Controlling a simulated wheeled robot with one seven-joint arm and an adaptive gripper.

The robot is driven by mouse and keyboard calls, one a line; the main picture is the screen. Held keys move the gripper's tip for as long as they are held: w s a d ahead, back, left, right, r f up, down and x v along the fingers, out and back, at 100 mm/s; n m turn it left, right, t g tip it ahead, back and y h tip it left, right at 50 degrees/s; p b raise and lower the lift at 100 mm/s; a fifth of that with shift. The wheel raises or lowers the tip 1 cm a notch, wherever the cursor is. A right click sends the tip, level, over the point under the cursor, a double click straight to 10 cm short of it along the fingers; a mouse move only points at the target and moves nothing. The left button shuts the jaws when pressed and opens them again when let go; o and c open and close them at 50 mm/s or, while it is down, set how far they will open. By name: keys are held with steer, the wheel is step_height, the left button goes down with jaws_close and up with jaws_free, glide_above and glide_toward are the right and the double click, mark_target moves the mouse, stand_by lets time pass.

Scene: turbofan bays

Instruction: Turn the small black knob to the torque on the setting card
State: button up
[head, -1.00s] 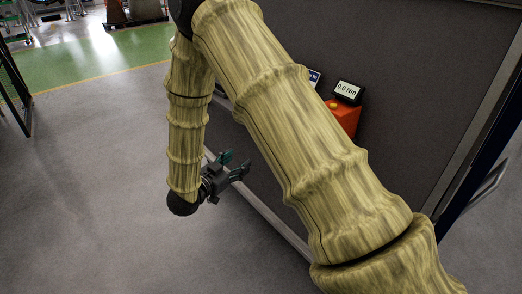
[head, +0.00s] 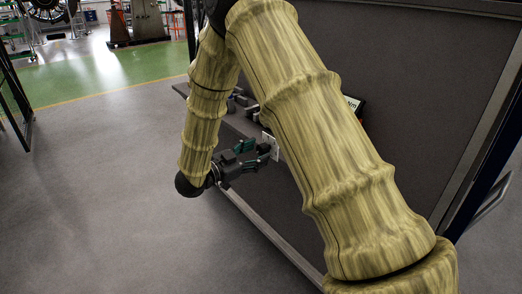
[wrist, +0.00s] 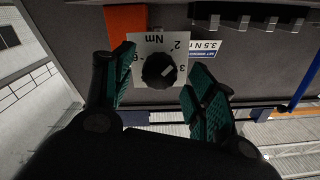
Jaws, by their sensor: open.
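The small black knob (wrist: 159,71) sits on a white dial plate (wrist: 143,44) marked "Nm", 2 and 3, upside down in the wrist view. A pale pointer bar shows on the knob's face. The setting card (wrist: 205,46) reads 3.5 N m and lies just right of the dial plate. My gripper (wrist: 158,80) is open, its teal-padded fingers to the left and right of the knob; I cannot tell whether they touch it. In the head view my gripper (head: 257,152) is beside the white plate (head: 271,144); the knob is not discernible there.
The torque display (head: 353,103) is mostly hidden behind my arm; only "Nm" shows. An orange block (wrist: 125,22) adjoins the dial plate. Several dark items stand on the bench (head: 232,121) beyond my gripper. Open grey floor lies to the left.

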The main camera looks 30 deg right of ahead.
steer(key=shift+w+d, duration=0.15)
steer(key=shift+d, duration=1.15)
steer(key=c, duration=1)
steer(key=shift+c, duration=0.2)
